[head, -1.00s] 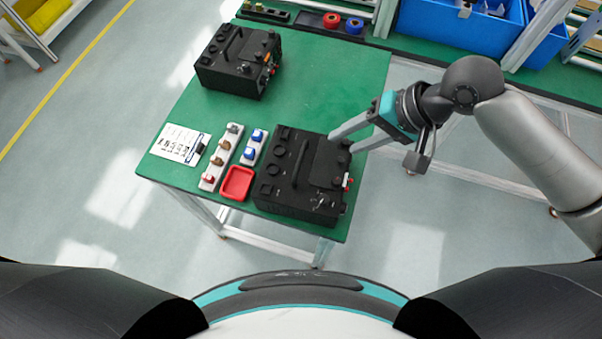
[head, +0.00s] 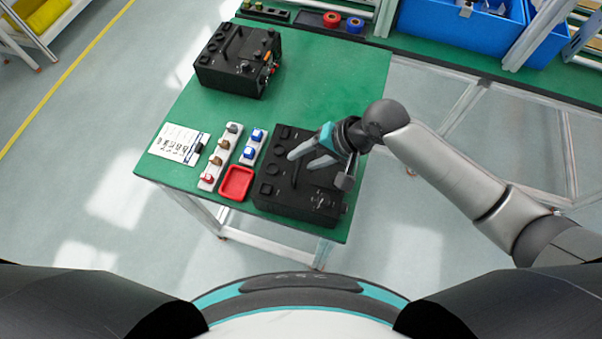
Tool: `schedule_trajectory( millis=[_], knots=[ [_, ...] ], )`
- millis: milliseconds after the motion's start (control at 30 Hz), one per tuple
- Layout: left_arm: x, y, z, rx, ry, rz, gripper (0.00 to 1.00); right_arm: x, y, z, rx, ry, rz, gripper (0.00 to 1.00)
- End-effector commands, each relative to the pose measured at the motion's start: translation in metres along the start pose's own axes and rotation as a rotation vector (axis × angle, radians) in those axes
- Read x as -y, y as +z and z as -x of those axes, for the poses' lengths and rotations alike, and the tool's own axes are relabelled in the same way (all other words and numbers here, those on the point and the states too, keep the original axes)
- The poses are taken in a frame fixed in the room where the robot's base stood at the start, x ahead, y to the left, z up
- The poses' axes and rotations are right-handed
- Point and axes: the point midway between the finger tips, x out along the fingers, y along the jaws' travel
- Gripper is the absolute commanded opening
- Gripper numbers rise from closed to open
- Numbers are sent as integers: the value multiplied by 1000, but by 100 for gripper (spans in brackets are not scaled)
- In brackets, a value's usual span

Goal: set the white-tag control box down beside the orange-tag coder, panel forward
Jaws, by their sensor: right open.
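The orange-tag coder (head: 225,76) is a black box with a top handle. It stands at the back left of the green table, with a small orange patch and connectors at its right side. A second black box, the control box (head: 295,200), stands at the near right of the table. A white mark showed at its right edge earlier; my right gripper's wrist now covers that area. My right gripper (head: 300,161) is open, its fingers over the near box's handle; I cannot tell if they touch it. My left gripper is not in view.
Left of the near box are a red tray (head: 237,183), two white strips with switches (head: 219,158) (head: 253,148) and a paper sheet (head: 177,143). The green table (head: 335,85) is bare right of the coder. Blue bins (head: 480,30) stand behind.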

Motion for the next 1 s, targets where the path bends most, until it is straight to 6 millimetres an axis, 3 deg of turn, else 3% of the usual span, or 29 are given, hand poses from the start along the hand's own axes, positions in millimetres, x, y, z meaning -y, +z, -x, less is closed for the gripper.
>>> schedule_trajectory(
  millis=[133,400,833,1000],
  knots=[
    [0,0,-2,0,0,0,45,-1,-1,-14,-2,1,0,48],
    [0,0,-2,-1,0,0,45,0,-1,-16,-2,1,2,48],
    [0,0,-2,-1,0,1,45,-1,-1,-15,-2,1,1,0],
    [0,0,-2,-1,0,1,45,-1,-1,-15,-2,1,1,0]
  ],
)
